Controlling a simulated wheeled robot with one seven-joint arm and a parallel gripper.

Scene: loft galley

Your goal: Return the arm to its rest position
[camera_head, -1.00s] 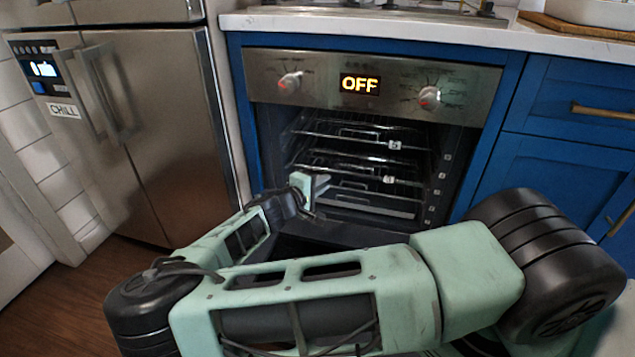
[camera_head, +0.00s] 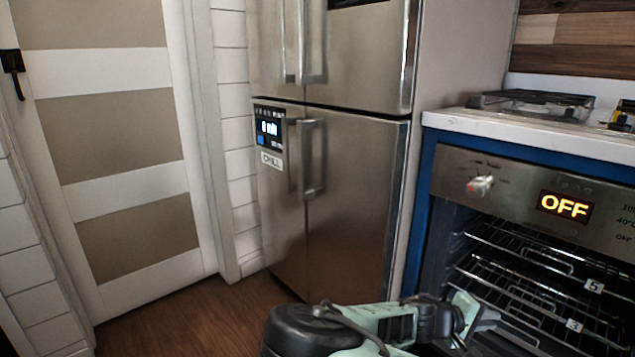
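My gripper (camera_head: 485,322) is at the lower right, at the end of my green and black arm (camera_head: 375,325). It appears in front of the open oven (camera_head: 540,265), near its left side and the lower rack. The fingers are small and partly blurred, so I cannot tell whether they are open or shut, or whether they touch the oven. No object shows in them. Most of my arm is below the picture edge.
The oven display (camera_head: 565,206) reads OFF. Racks marked 5 and 3 show inside. A steel fridge (camera_head: 350,190) with a lit panel stands left of the oven. A white-framed door (camera_head: 125,170) is at far left. Bare wood floor (camera_head: 190,315) lies before it.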

